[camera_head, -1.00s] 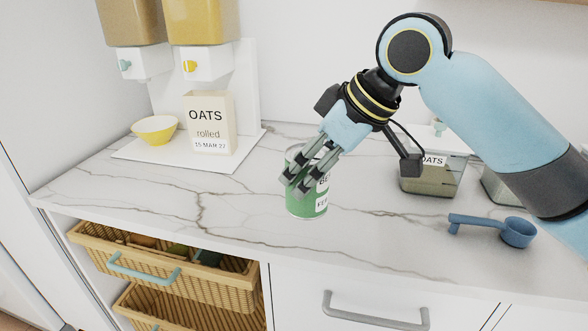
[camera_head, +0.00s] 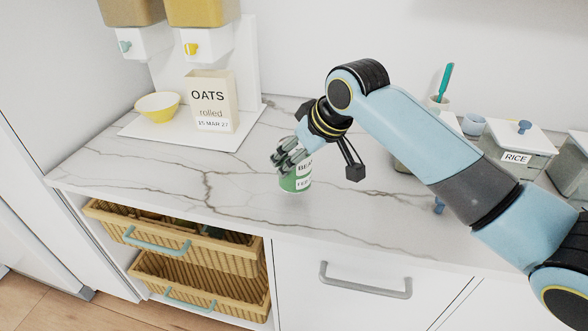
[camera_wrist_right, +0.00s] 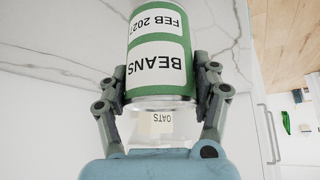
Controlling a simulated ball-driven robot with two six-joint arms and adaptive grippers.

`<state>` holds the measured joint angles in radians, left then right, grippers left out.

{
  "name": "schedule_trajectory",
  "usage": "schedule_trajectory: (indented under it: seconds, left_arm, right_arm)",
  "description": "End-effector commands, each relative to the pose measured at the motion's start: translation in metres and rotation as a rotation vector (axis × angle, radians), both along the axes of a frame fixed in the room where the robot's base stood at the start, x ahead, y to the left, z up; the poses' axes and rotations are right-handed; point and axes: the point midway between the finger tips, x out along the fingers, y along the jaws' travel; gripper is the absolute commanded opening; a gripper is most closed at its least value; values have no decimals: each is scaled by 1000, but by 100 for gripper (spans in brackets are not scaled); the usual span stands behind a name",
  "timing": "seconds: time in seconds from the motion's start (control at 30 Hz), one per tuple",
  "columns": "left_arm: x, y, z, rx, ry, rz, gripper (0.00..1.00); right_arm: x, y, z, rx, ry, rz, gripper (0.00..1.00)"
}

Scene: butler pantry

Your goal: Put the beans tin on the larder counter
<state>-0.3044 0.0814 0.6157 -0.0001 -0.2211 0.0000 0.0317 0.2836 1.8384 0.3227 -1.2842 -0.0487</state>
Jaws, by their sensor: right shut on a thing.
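The beans tin (camera_head: 297,184) is green with white label panels and is upright at the larder counter (camera_head: 250,213), right of the oats box. I cannot tell whether its base touches the marble top. My right gripper (camera_head: 286,160) is shut on the tin from above and behind, covering its upper left part. In the right wrist view the tin (camera_wrist_right: 158,66) lies between both fingers of the right gripper (camera_wrist_right: 162,92), with its BEANS label upside down. My left gripper is not in view.
An oats box (camera_head: 212,100) and a yellow bowl (camera_head: 158,105) stand on a white board at the back left. A rice jar (camera_head: 516,150) and other containers stand at the right, partly behind my arm. Wicker baskets (camera_head: 175,240) sit below the counter. The front middle counter is clear.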

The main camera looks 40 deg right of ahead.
Motion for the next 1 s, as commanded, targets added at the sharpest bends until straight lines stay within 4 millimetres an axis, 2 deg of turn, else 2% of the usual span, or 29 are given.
schedule_trajectory:
  seconds: [0.13, 0.4, 0.77, 0.8, 1.0]
  left_arm:
    - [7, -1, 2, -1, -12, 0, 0]
    - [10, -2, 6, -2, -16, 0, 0]
    - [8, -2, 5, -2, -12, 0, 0]
    - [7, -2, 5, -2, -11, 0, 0]
    - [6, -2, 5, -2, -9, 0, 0]
  right_arm:
    - [8, 3, -7, 1, -1, 1, 12]
    - [8, 2, -41, 1, -2, 1, 12]
    - [7, 2, -45, 0, -3, 1, 12]
    - [7, 2, -47, -1, 0, 1, 67]
    - [7, 2, -46, 0, 0, 0, 90]
